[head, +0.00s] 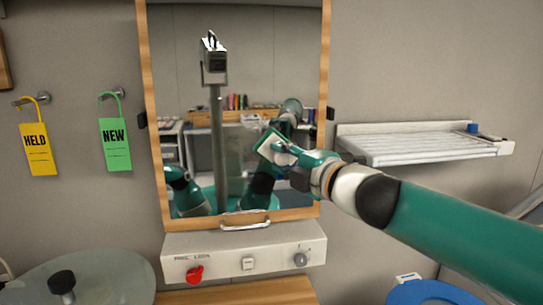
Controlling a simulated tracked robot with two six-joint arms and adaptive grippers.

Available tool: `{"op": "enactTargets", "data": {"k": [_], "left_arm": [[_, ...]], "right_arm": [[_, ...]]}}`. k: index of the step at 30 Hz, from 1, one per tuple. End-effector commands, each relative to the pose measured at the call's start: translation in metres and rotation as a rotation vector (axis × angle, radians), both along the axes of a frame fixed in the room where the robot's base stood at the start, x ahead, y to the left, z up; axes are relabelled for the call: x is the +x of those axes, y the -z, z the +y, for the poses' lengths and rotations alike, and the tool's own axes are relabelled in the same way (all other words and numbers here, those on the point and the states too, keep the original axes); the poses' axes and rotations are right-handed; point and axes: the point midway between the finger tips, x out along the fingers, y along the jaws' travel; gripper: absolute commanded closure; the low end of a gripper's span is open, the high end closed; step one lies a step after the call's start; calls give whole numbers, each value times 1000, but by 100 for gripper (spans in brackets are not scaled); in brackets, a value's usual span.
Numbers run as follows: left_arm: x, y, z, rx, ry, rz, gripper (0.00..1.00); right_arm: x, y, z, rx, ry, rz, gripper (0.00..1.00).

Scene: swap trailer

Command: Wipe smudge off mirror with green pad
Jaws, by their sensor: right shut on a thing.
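The wood-framed mirror (232,80) hangs on the wall in the middle of the head view. My right arm comes in from the right, and its gripper (293,158) is shut on the green pad (272,143), a small square with a pale face or edge. The pad is tilted in front of the lower right of the glass; I cannot tell whether it touches. A faint pale patch shows just above the pad, but I cannot tell smudge from reflection. My left gripper is not directly in view. The mirror reflects my column, head and arms.
Below the mirror are a metal handle (245,221) and a white panel (225,259) with a red knob (195,274). A slatted white shelf (425,147) juts out at right. Yellow (39,150) and green (115,145) tags hang at left.

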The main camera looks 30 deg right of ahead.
Motion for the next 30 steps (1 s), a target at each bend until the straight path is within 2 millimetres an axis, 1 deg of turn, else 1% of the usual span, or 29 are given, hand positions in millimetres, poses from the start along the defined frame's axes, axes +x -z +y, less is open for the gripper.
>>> {"op": "enactTargets", "data": {"k": [1, 3, 8, 11, 21, 30], "left_arm": [[0, -2, 0, 0, 0, 0, 60], [0, -2, 0, 0, 0, 0, 60], [0, -1, 0, 0, 0, 0, 60], [0, 2, 0, 0, 0, 0, 60], [0, 15, 0, 0, 0, 0, 60], [0, 20, 0, 0, 0, 0, 60]], "right_arm": [[0, 0, -4, 0, 6, 2, 97], [-1, 0, -6, 1, 6, 2, 97], [-2, 1, -4, 0, 4, 2, 97], [-1, 2, 2, 0, 1, 1, 97], [8, 2, 30, 1, 0, 0, 97], [11, 2, 41, 0, 0, 1, 97]]}}
